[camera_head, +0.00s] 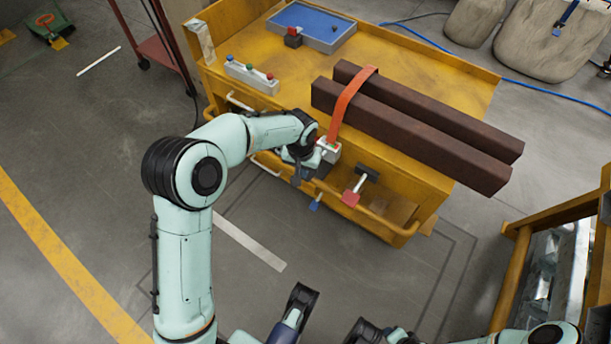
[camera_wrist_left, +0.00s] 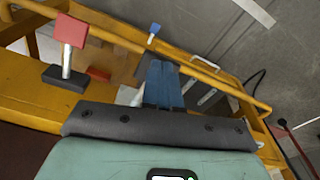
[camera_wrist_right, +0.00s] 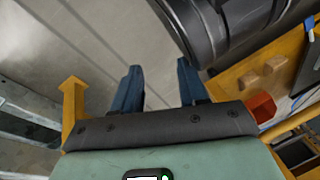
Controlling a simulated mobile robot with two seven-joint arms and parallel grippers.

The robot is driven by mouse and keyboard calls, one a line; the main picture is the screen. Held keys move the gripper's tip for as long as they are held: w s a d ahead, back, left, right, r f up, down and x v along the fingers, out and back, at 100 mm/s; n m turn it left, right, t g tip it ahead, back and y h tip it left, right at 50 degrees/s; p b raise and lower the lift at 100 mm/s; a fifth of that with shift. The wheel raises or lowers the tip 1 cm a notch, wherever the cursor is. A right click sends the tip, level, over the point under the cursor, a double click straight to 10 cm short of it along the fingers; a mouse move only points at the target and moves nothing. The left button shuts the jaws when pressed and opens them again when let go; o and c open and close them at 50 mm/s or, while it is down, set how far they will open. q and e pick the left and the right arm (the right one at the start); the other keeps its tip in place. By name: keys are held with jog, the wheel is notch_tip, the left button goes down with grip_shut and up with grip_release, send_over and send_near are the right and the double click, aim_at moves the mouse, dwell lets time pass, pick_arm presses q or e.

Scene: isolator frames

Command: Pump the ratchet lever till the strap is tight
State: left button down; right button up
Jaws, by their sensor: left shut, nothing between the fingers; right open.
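An orange strap (camera_head: 348,105) runs over two dark brown beams (camera_head: 420,125) on the yellow cart and down to a pale fitting (camera_head: 328,152) at its front edge. A lever with a red end (camera_head: 350,198) sticks out from a black block (camera_head: 368,173); it also shows in the left wrist view (camera_wrist_left: 70,32). A small blue end (camera_head: 315,203) hangs below the cart edge and shows in the left wrist view (camera_wrist_left: 154,28). My left gripper (camera_head: 297,178) is shut and empty beside the pale fitting, partly hiding it. My right gripper (camera_wrist_right: 160,82) is open and empty, away from the strap.
The yellow cart (camera_head: 455,70) carries a blue-lined tray (camera_head: 312,22) and a box with coloured knobs (camera_head: 250,78). A yellow rack (camera_head: 510,270) stands at the right. A blue cable (camera_head: 440,45) runs behind the cart. Grey floor in front is open.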

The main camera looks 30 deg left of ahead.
pick_arm(q)
jog(key=shift+f, duration=0.35)
pick_arm(e)
jog(key=shift+s+f, duration=0.5)
jog(key=shift+s, duration=0.1)
pick_arm(q)
jog(key=shift+f, duration=0.1)
notch_tip(320, 180, down, 4)
jog(key=shift+r+b, duration=0.25)
jog(key=shift+b, duration=0.95)
jog(key=shift+r, duration=0.2)
jog(key=s, duration=0.1)
jog(key=s+p, duration=0.1)
jog(key=s+r+p, duration=0.1)
jog(key=shift+d, duration=0.3)
